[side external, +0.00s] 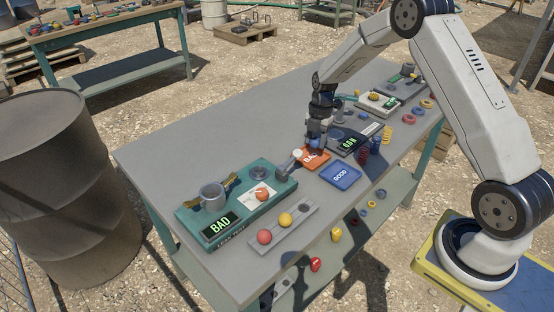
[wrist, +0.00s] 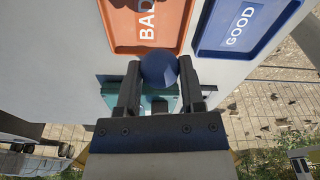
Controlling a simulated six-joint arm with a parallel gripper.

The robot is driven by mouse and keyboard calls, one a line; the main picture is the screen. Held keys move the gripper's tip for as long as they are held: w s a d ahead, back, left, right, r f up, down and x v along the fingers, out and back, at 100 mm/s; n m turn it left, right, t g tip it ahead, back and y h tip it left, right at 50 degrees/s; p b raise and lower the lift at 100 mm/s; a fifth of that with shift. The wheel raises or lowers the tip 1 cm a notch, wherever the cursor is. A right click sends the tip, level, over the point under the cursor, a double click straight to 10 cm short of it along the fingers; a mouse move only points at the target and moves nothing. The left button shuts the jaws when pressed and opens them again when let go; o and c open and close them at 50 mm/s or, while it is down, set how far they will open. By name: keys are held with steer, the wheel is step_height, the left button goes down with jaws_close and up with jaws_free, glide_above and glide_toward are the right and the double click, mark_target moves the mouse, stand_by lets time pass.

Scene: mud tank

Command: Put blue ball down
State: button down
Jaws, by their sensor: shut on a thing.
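A blue ball (wrist: 159,68) is held between the two dark fingers of my gripper (wrist: 160,82) in the wrist view. In the side external view my gripper (side external: 316,138) points down at the orange tray labelled BAD (side external: 322,163), covering part of it. The ball is hard to make out there, and its height above the tray is unclear. The orange tray also shows in the wrist view (wrist: 122,45), beyond the fingertips. A blue tray labelled GOOD (side external: 341,184) lies beside it, and it shows at the upper right of the wrist view (wrist: 208,46).
A teal tester (side external: 262,215) with a grey cup and a lit BAD display stands at the left. A grey rack (side external: 270,240) before it holds a red ball (side external: 264,237) and a yellow ball (side external: 285,219). Springs and rings clutter the right end. The table's back left is clear.

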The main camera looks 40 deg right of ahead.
mark_target(311, 157)
steer(key=shift+w+d+f, duration=0.15)
steer(key=shift+w+f, duration=0.35)
steer(key=shift+f, duration=0.1)
steer(key=shift+w+f, duration=0.25)
steer(key=shift+f, duration=1.55)
steer(key=shift+f, duration=0.15)
steer(key=shift+c, duration=1)
jaws_free()
step_height(311, 157, up, 12)
steer(key=d, duration=0.1)
steer(key=shift+w+d, duration=0.15)
steer(key=shift+d, duration=0.15)
